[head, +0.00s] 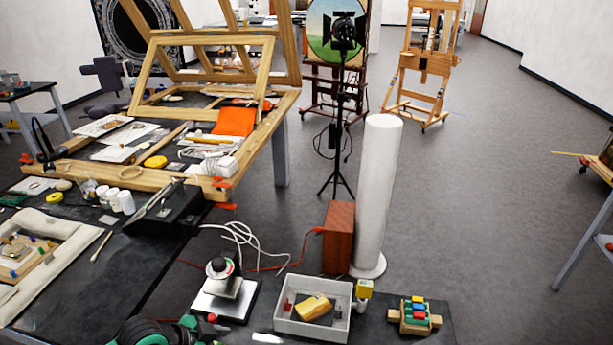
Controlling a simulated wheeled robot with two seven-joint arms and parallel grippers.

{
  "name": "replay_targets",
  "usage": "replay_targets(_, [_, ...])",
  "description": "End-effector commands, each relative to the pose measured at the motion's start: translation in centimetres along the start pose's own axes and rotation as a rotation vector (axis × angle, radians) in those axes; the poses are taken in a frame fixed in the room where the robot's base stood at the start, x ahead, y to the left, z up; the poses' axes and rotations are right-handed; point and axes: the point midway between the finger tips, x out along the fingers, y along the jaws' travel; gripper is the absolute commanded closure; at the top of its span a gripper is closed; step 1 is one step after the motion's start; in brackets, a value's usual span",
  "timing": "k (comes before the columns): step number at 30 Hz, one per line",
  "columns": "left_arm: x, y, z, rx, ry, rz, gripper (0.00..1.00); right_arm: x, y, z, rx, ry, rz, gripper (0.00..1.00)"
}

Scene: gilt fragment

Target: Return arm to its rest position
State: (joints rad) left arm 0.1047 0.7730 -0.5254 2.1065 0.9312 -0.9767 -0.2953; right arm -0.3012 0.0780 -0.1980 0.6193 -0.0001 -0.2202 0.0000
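Neither of my grippers shows clearly in the head view, so I cannot see their fingers or where they are. A rounded black and green shape (150,332) is cut off by the bottom edge at the left; I cannot tell what it is. A golden-yellow piece (312,306), which may be the gilt fragment, lies in a light grey open tray (283,323) on the dark table. A dark item lies beside it in the tray.
A small scale-like device (222,290) stands left of the tray. A wooden block with coloured pieces (415,315) is to the right. A brown box (338,238) and a tall white cylinder (378,195) rise behind. A wooden frame (205,85) stands on the left table.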

Motion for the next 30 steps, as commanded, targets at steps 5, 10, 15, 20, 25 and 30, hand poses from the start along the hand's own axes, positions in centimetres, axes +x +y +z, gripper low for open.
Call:
replay_targets(5, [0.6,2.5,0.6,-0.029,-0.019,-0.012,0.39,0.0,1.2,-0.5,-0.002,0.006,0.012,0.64])
replay_targets(10, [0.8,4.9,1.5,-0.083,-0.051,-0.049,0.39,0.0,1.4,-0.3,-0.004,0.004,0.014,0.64])
replay_targets(15, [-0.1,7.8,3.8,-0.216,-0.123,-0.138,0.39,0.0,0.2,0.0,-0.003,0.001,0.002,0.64])
replay_targets(20, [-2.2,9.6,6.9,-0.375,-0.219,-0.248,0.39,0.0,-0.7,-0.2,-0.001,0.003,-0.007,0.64])
replay_targets(25, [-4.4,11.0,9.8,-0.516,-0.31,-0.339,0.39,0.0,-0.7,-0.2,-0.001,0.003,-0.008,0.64])
replay_targets(30, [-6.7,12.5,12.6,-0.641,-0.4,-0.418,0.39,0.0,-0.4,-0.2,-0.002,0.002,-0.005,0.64])
